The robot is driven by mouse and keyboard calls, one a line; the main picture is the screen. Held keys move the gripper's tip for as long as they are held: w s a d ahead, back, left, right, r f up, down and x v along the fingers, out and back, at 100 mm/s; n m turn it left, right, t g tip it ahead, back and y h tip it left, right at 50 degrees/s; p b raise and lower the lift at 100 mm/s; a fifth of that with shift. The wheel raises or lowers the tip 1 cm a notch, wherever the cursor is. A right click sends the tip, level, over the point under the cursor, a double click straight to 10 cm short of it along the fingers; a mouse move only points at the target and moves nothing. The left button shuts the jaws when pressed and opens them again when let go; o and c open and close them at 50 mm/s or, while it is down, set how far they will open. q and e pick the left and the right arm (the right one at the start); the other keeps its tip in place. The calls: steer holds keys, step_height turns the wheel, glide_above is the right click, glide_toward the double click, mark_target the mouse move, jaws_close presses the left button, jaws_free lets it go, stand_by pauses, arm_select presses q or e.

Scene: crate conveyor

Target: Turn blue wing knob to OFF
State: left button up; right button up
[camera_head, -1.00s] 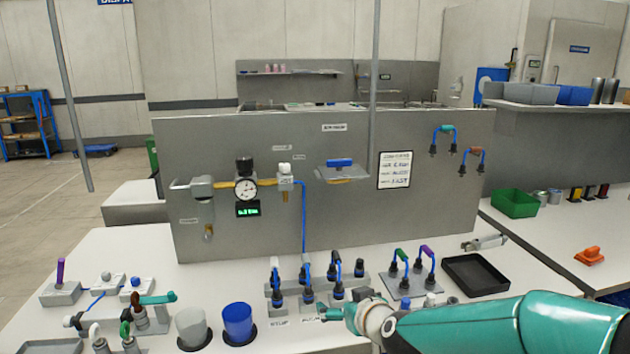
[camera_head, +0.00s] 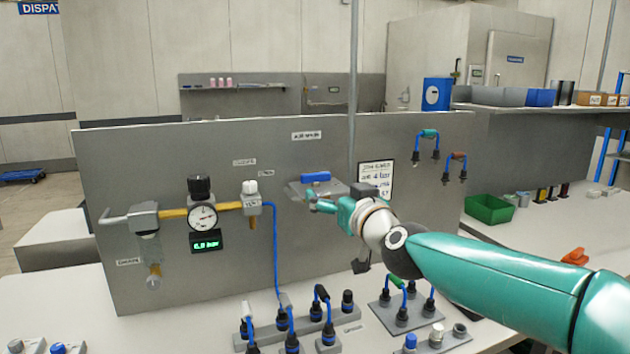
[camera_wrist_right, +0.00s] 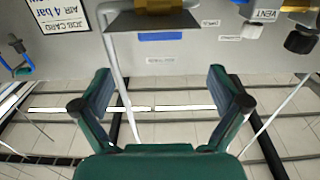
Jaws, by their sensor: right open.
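The blue wing knob (camera_head: 315,177) sits on a grey plate (camera_head: 300,188) on the upright grey panel, below a white label (camera_head: 306,135). Its bar lies roughly level in the head view. In the wrist view the knob shows as a blue strip (camera_wrist_right: 160,36) beyond the fingertips, above the AIR MAIN label. My right gripper (camera_head: 318,203) is just below and in front of the knob, apart from it. In the right wrist view its fingers (camera_wrist_right: 160,90) are wide apart with nothing between them. My left gripper is not in view.
A gauge (camera_head: 202,218) and a yellow pipe (camera_head: 173,212) are left of the knob. A job card (camera_head: 375,178) hangs at right, partly behind my right wrist. Hose connectors (camera_head: 315,307) stand on the table below. A thin grey post (camera_head: 353,90) rises near the knob.

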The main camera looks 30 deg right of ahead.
mark_target(317, 177)
steer(key=x, duration=1)
steer(key=shift+w+p, duration=0.25)
steer(key=shift+p, duration=0.1)
